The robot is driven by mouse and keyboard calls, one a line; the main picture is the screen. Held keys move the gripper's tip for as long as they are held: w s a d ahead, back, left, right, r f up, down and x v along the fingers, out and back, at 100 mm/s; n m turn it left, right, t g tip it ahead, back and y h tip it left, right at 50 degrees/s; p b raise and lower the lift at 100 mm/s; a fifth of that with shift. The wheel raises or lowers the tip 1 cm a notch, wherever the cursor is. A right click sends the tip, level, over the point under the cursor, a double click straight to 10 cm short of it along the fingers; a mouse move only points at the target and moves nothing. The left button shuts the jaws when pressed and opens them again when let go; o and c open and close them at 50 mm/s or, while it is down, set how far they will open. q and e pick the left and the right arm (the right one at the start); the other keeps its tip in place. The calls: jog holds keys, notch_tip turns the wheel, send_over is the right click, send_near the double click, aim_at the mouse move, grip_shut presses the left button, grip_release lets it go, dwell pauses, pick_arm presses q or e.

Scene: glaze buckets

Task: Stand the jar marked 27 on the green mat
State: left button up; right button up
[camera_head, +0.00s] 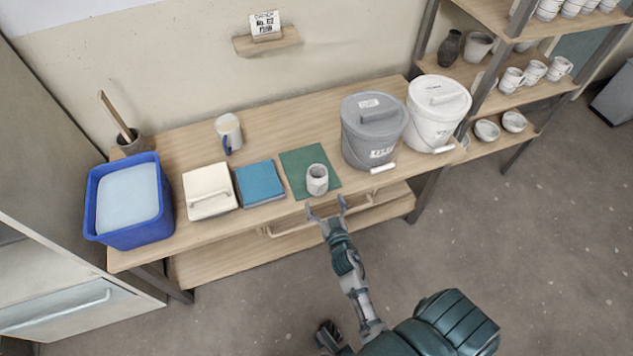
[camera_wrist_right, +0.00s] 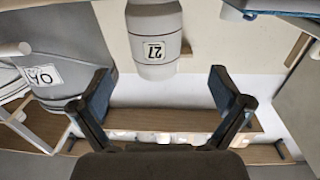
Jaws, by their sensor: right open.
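The jar marked 27 (camera_head: 317,180) is a small pale grey pot standing upright on the green mat (camera_head: 297,164), near its front right part. In the right wrist view the jar (camera_wrist_right: 155,35) shows its label 27, beyond the fingers and centred between them. My right gripper (camera_head: 326,206) is open and empty, just in front of the table edge and apart from the jar. Its two fingers (camera_wrist_right: 163,92) are spread wide in the right wrist view.
A grey lidded bucket (camera_head: 372,135) and a white bucket (camera_head: 436,112) stand right of the mat. Blue (camera_head: 260,182) and cream (camera_head: 208,188) pieces lie left, then a blue tub (camera_head: 98,208). A mug (camera_head: 228,131) stands behind. A rail (camera_head: 290,226) runs below the tabletop.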

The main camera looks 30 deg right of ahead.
aim_at(320, 188)
jog(key=x, duration=0.4)
jog(key=shift+d, duration=0.2)
jog(key=x, duration=0.5)
jog(key=shift+s+d+f+b, duration=0.1)
jog(key=shift+d+b, duration=0.05)
jog(key=shift+b, duration=0.25)
pick_arm(q)
jog(key=w+t, duration=0.1)
jog(key=w+d+r, duration=0.1)
jog(key=shift+w+d+t+h, duration=0.1)
jog(key=shift+w+t+h, duration=0.2)
jog(key=shift+w+t, duration=0.1)
pick_arm(e)
jog(key=c, duration=1.7)
pick_arm(q)
jog(key=shift+s, duration=0.1)
pick_arm(e)
jog(key=shift+r, duration=0.25)
